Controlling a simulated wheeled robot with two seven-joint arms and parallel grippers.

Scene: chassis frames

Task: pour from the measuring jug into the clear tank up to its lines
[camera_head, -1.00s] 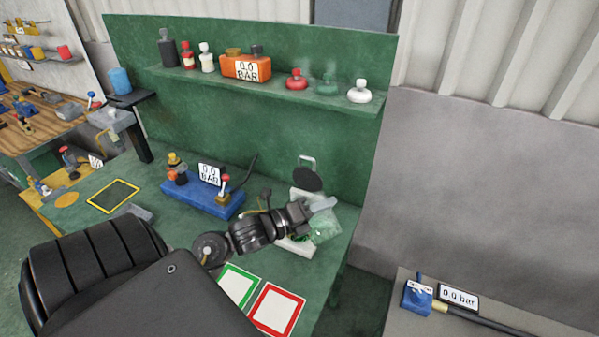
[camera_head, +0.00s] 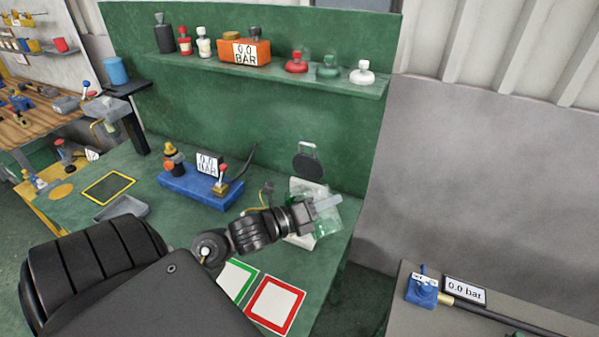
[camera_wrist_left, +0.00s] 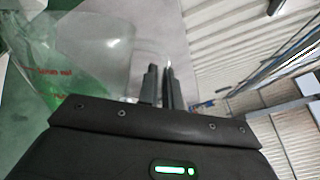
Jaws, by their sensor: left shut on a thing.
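My left gripper (camera_head: 316,210) is shut over the right end of the green bench. Its closed fingers also show in the left wrist view (camera_wrist_left: 160,82). It grips a clear measuring jug (camera_head: 327,215), which is see-through and hard to outline. In the left wrist view the clear wall with red markings (camera_wrist_left: 52,72) fills the left side, with green showing through it. I cannot clearly separate the tank from the jug. My right gripper is not in view.
A blue block with a gauge (camera_head: 200,190) sits on the bench to the left. Green-framed (camera_head: 238,278) and red-framed (camera_head: 276,305) squares lie in front. A shelf (camera_head: 270,76) with bottles and an orange box runs along the back. A grey table (camera_head: 420,315) stands at right.

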